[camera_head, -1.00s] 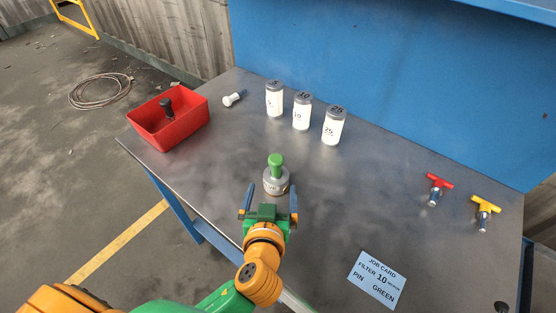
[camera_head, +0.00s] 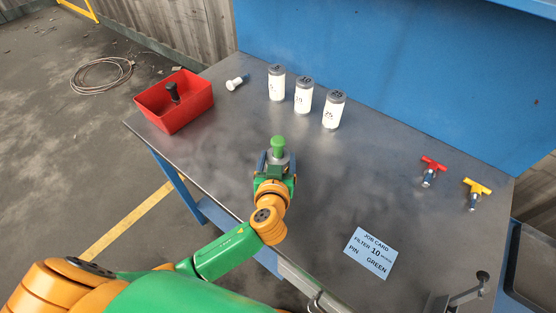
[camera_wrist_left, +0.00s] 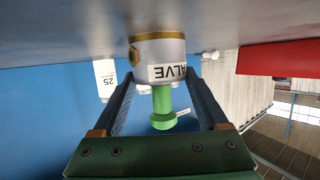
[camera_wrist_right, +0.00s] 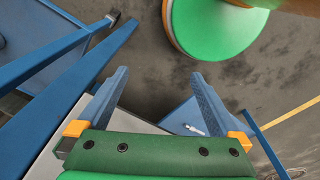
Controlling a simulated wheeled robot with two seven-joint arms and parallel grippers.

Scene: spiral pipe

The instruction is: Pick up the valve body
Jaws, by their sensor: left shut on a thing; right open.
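The valve body (camera_head: 278,158) is a grey cylinder with a green pin (camera_head: 278,145) standing up from its top. It is on the table near the middle of the head view. My left gripper (camera_head: 275,163) is shut on it, with a finger on either side. In the left wrist view the picture is upside down, and the valve body (camera_wrist_left: 160,55) shows a "VALVE" label and a gold band between the fingers. Its base appears to touch the tabletop. My right gripper (camera_wrist_right: 162,90) is open and empty in the right wrist view.
A red bin (camera_head: 190,107) with a dark part inside stands at the left, with a white bolt-like part (camera_head: 237,82) beside it. Three labelled filter canisters (camera_head: 303,97) stand behind. Red (camera_head: 431,170) and yellow (camera_head: 475,193) T-handled pins are at the right. A job card (camera_head: 370,253) lies in front.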

